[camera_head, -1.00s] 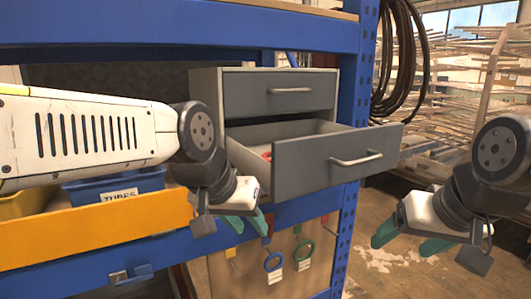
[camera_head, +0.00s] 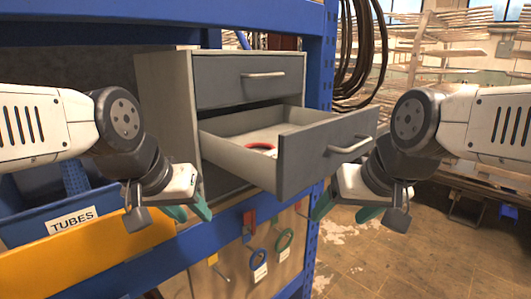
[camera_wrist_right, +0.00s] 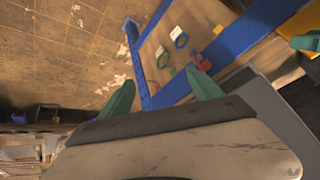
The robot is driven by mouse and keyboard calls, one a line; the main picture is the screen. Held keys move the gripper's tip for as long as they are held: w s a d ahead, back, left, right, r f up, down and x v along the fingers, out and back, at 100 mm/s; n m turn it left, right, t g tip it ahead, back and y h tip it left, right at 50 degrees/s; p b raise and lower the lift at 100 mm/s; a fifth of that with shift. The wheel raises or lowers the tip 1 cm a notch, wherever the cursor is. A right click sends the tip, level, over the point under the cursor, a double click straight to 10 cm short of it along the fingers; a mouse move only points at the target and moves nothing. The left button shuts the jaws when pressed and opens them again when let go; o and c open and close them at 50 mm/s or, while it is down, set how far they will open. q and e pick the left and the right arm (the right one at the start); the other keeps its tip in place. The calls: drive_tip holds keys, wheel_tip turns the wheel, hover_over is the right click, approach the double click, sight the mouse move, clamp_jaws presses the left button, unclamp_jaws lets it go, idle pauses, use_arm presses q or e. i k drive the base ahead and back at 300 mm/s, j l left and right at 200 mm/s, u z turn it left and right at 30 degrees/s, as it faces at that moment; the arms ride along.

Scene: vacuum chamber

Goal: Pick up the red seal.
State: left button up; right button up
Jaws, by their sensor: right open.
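The red seal (camera_head: 262,146) is a red ring with a pale tag, lying inside the pulled-out drawer (camera_head: 290,170). The drawer wall partly hides it. My right gripper (camera_head: 346,211) is open and empty, below and right of the drawer front in the head view. Its spread green fingers also show in the right wrist view (camera_wrist_right: 162,90), where the seal cannot be made out. My left gripper (camera_head: 190,211) is in front of the cabinet, left of the drawer. Its green fingers look apart, with nothing between them.
A closed drawer (camera_head: 250,80) sits above the open one. The blue rack post (camera_head: 316,120) stands behind the open drawer. A blue ring (camera_head: 258,262) and a green ring (camera_head: 284,240) hang below. A blue TUBES bin (camera_head: 60,205) and an orange bin (camera_head: 90,255) are at left.

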sight(273, 152)
drive_tip(key=k+j+u, duration=0.1)
drive_tip(key=k+j, duration=0.3)
drive_tip(key=j, duration=0.25)
drive_tip(key=k+j+u, duration=0.15)
drive_tip(key=k+j, duration=0.05)
drive_tip(key=j, duration=0.1)
